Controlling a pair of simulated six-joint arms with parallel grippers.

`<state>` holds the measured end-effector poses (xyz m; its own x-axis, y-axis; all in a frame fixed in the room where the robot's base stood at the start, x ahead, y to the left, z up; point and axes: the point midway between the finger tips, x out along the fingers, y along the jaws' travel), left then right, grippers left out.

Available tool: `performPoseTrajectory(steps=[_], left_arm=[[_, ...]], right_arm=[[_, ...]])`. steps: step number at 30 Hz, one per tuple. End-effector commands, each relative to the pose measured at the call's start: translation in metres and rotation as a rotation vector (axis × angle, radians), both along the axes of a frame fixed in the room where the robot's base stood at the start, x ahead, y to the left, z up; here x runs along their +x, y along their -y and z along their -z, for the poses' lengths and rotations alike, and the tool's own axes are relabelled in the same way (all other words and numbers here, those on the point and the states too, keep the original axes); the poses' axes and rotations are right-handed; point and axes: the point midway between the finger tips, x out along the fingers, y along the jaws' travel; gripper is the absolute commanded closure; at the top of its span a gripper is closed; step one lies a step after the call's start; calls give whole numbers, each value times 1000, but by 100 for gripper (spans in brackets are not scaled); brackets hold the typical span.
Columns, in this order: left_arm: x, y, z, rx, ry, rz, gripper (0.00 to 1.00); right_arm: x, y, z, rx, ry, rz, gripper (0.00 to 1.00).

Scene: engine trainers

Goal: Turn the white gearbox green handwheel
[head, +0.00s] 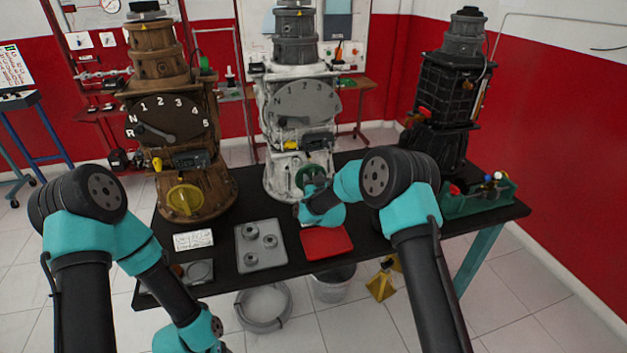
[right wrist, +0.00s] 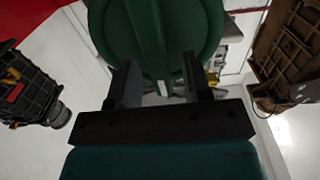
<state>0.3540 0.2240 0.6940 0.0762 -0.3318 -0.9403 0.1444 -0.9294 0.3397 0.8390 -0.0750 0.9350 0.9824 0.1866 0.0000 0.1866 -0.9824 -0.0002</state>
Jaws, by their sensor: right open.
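The white gearbox (head: 283,172) stands upright in the middle of the black table. Its green handwheel (head: 313,176) is low on its front, partly hidden behind my right arm's end in the head view. In the right wrist view the green handwheel (right wrist: 157,40) fills the upper middle. My right gripper (right wrist: 155,78) is open, its two fingers pointing at the handwheel, with part of the wheel showing between them. I cannot tell whether the fingers touch it. My left arm hangs at the lower left of the head view, and its gripper is not visible.
A brown gearbox (head: 178,130) with a yellow handwheel (head: 185,199) stands left, a black one (head: 447,95) right. A grey tray (head: 260,260) and a red tray (head: 340,241) lie in front. A green bin (head: 480,203) with small parts sits at the table's right end.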

Motion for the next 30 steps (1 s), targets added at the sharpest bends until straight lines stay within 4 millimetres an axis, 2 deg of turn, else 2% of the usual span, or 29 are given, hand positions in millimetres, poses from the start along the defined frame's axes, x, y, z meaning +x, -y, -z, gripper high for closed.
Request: performPoseTrajectory(steps=[2, 15, 30], left_arm=[[0, 0, 0, 0, 0, 0, 42], [0, 0, 0, 0, 0, 0, 42], [0, 0, 0, 0, 0, 0, 42]], right_arm=[[0, 0, 0, 0, 0, 0, 58], [0, 0, 0, 0, 0, 0, 100], [0, 2, 0, 72, -14, 0, 100]])
